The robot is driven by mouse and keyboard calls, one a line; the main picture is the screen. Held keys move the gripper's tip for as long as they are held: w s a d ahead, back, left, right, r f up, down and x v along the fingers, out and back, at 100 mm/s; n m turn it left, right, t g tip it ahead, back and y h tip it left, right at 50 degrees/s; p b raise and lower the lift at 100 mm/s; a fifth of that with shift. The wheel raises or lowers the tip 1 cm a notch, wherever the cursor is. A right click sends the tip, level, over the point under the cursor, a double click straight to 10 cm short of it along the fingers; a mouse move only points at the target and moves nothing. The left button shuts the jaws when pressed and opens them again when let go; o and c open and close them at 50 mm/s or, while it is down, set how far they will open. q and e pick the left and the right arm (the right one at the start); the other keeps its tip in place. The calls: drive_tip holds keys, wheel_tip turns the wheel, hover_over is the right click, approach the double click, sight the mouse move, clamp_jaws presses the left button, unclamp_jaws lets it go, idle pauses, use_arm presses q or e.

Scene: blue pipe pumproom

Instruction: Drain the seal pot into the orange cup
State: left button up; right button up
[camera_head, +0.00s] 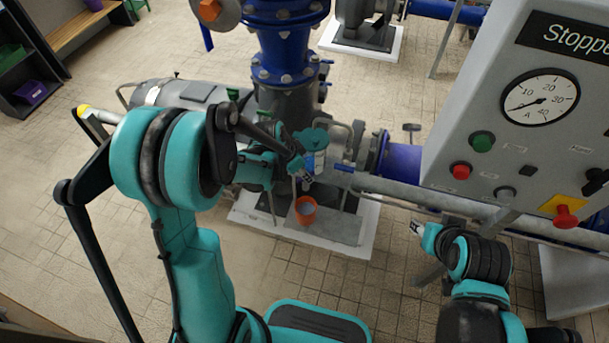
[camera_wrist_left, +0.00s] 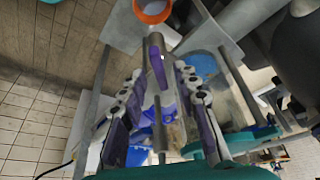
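The orange cup (camera_head: 305,210) stands upright on the grey plinth below the pump pipework; it also shows at the top edge of the left wrist view (camera_wrist_left: 153,12). My left gripper (camera_head: 306,176) is just above the cup, in front of the small pipework. In the left wrist view its two fingers (camera_wrist_left: 157,98) are spread apart. A small grey pipe with a purple handle-like piece (camera_wrist_left: 157,62) shows between and beyond them; I cannot tell whether they touch it. The seal pot is not clearly distinguishable behind my arm. My right gripper (camera_head: 417,228) is small, below the control panel; its opening is unclear.
A grey control panel (camera_head: 530,120) with a gauge and buttons stands at the right. A large blue pipe (camera_head: 285,45) rises behind my left arm. A horizontal grey pipe (camera_head: 400,190) runs between the pump and the panel. The tiled floor in front is partly free.

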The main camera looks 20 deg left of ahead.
use_arm(q)
drive_tip(key=shift+d+f, duration=0.1)
drive_tip(key=shift+f, duration=0.15)
drive_tip(key=shift+c, duration=0.4)
clamp_jaws()
drive_tip(key=shift+w+m, duration=0.1)
drive_tip(key=shift+m, duration=0.2)
drive_tip(key=m+g+h+b, duration=0.1)
drive_tip(key=m, duration=0.3)
drive_tip(key=shift+w, duration=0.1)
drive_tip(key=shift+w+m+g, duration=0.1)
drive_tip(key=shift+m+g, duration=0.5)
drive_tip(key=shift+m, duration=0.75)
drive_tip(key=shift+m+g, duration=0.6)
drive_tip(key=shift+m, duration=0.75)
